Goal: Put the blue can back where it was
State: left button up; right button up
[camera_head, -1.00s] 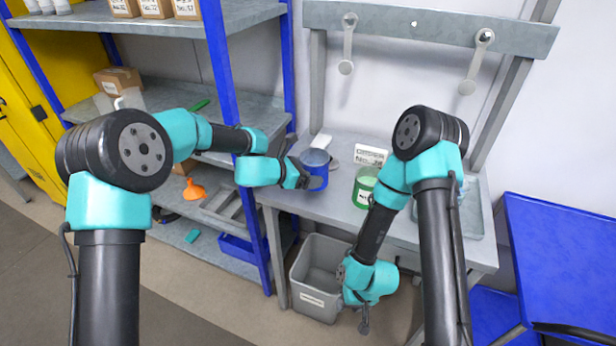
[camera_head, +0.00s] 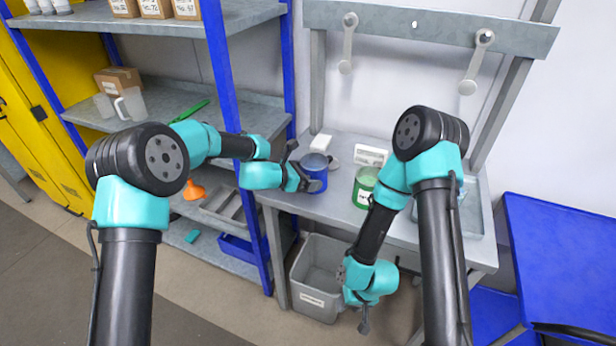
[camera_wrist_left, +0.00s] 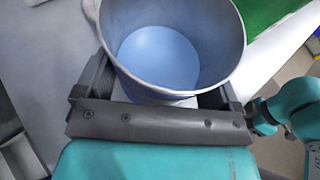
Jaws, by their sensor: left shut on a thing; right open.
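The blue can (camera_head: 317,185) is at the left part of the grey workbench (camera_head: 340,212). In the left wrist view the blue can (camera_wrist_left: 160,93) stands open-topped between the fingers (camera_wrist_left: 160,85), with a pale blue, empty-looking inside. It looks upright; I cannot tell whether its base touches the bench. My right gripper (camera_head: 363,318) is open and empty, hanging low in front of the bench beside the grey bin.
A green can (camera_head: 363,192) with a label stands right of the blue can, before a white sign (camera_head: 371,155). A small white block (camera_head: 321,142) lies behind. A grey bin (camera_head: 313,300) stands below. Blue-posted shelves (camera_head: 228,90) are left; hooks hang above.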

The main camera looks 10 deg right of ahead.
pick_arm(q)
jog(key=shift+f, duration=0.1)
jog(key=o, duration=0.9)
jog(key=shift+o, duration=0.2)
jog(key=shift+r, duration=0.2)
jog(key=v, duration=1.2)
jog(key=shift+f, duration=0.1)
